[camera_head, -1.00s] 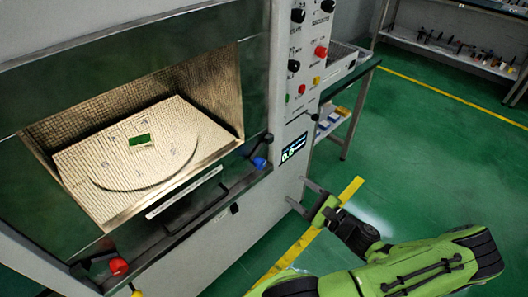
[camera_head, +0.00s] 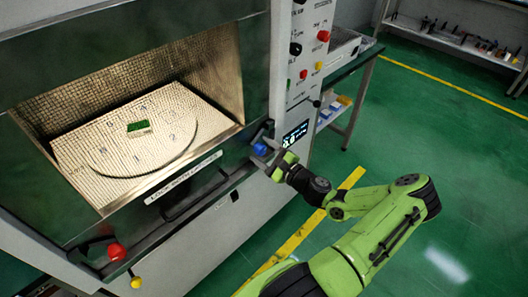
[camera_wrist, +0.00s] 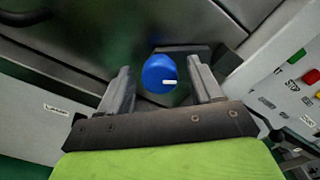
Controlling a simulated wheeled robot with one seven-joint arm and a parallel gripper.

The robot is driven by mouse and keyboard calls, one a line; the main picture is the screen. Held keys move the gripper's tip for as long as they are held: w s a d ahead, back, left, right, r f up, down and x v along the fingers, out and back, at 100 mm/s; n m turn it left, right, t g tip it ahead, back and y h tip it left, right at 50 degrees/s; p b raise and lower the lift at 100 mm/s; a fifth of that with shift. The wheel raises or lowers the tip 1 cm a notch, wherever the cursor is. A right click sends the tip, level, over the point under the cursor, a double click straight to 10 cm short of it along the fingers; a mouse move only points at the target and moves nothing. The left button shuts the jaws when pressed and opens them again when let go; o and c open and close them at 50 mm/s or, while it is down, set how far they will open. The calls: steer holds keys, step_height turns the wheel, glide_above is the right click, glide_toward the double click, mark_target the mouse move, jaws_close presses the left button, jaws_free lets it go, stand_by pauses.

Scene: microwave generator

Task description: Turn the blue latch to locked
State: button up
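The blue latch (camera_head: 259,150) is a round knob at the right end of the microwave door's lower edge. In the wrist view the blue latch (camera_wrist: 160,74) carries a short white mark pointing right. My gripper (camera_head: 266,151) is at the latch. In the wrist view my gripper (camera_wrist: 160,85) is open, with one finger on each side of the knob and a gap visible on both sides. Whether the fingertips reach past the knob's face is hard to tell.
A red knob (camera_head: 116,251) and a yellow knob (camera_head: 136,282) sit at the door's lower left. The control panel with a lit display (camera_head: 295,134) stands just right of the latch. A side table (camera_head: 352,85) is behind it. Green floor is clear at right.

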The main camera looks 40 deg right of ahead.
steer(key=c, duration=0.9)
steer(key=shift+n, duration=0.4)
steer(key=shift+c, duration=0.5)
steer(key=o, duration=1.1)
steer(key=s+p, duration=0.1)
steer(key=s, duration=0.7)
steer(key=s+p, duration=0.1)
steer(key=s, duration=0.6)
steer(key=shift+s+d, duration=0.2)
steer(key=shift+s, duration=0.2)
